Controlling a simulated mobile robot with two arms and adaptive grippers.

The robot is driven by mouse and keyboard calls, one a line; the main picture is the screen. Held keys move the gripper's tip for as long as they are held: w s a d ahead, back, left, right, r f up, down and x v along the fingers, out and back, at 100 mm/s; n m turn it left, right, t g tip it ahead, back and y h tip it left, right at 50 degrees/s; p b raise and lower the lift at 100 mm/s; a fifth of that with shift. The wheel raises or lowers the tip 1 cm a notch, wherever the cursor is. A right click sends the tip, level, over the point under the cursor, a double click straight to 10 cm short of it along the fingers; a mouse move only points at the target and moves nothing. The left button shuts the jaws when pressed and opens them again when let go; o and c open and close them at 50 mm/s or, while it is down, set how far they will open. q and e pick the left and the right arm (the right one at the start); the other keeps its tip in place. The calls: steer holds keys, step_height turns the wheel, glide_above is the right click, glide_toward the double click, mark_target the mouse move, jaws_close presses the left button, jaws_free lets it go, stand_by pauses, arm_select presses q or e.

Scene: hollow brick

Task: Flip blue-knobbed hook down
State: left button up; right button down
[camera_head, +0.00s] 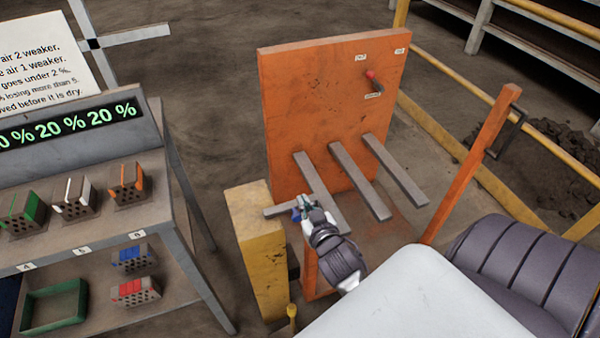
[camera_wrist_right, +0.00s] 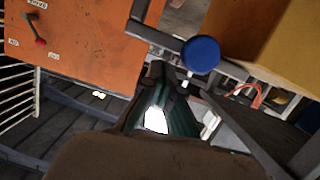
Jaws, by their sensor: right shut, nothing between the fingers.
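The blue knob (camera_head: 296,215) sits beside my right gripper (camera_head: 309,204), near the front end of the leftmost grey bar of the orange panel (camera_head: 325,110). In the right wrist view the blue knob (camera_wrist_right: 200,54) is round and stands on a short pale stem, just beyond and to the right of the fingers. A short grey bar (camera_head: 278,210) reaches left from there over the yellow post; it seems to be part of the hook. My right gripper is shut and empty, and I cannot tell whether it touches the knob. My left gripper is out of view.
Several grey bars (camera_head: 360,180) jut from the orange panel. A red-handled switch (camera_head: 374,82) is on its upper right. A yellow post (camera_head: 259,250) stands left of my right gripper. A grey rack (camera_head: 100,225) with small hollow bricks is at left. Yellow rails (camera_head: 480,95) run at right.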

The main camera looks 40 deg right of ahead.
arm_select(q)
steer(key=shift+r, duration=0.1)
arm_select(e)
steer(key=shift+d+f, duration=0.15)
steer(key=shift+f, duration=0.55)
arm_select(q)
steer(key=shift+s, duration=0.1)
arm_select(e)
steer(key=shift+s+f, duration=0.15)
